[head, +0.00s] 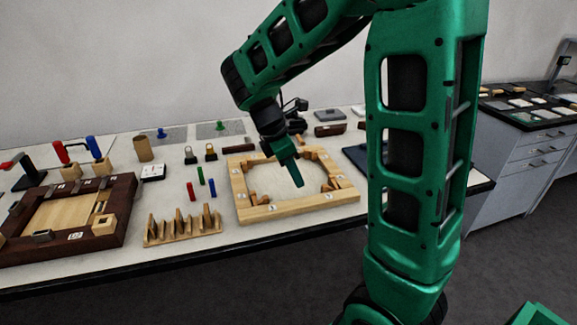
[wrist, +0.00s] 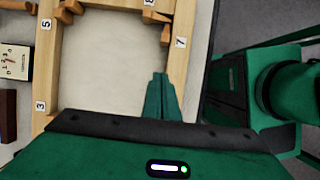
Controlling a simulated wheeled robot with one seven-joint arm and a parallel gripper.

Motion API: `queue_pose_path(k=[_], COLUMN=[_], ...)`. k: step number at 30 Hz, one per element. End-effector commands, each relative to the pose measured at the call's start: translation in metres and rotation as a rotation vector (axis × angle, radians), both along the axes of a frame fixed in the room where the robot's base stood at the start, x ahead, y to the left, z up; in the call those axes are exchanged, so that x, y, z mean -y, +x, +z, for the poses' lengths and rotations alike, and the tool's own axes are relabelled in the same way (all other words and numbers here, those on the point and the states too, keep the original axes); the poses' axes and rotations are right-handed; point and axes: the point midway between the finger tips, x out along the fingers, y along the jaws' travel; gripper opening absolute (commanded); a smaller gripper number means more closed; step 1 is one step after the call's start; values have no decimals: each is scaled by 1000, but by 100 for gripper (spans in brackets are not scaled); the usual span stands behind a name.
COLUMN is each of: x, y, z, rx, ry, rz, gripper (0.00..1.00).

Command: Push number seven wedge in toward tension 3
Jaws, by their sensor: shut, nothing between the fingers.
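The light wood frame (head: 285,210) lies on the bench with numbered labels; it also shows in the wrist view (wrist: 45,70). The label 7 (wrist: 181,42) sits on its right rail in the wrist view. Small wooden wedges (wrist: 157,17) sit at the inner corner near labels 7 and 8; I cannot tell which is number seven, and my gripper may hide part of that rail. A small white scale card with numbers (wrist: 16,62) lies left of the frame; its reading is too small to tell. My gripper (wrist: 160,76) is shut and empty, pointing down over the opening beside the right rail.
A wooden rack (head: 183,236) with upright wedges stands left of the frame. Red, green and blue pegs (head: 200,177) stand behind it. A dark-framed panel (head: 118,213) lies further left. The frame's middle is open and clear.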

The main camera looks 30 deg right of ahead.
Motion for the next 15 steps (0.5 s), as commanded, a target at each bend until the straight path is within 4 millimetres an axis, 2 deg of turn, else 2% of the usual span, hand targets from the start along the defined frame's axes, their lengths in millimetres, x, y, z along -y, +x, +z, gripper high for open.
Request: queue_pose_path(k=[5, 9, 15], x=[13, 33, 48], y=[-5, -10, -14], z=[-31, -29, -29], rx=[-3, 1, 1], ry=[0, 1, 0], rz=[-3, -5, -3], gripper=[0, 0, 0])
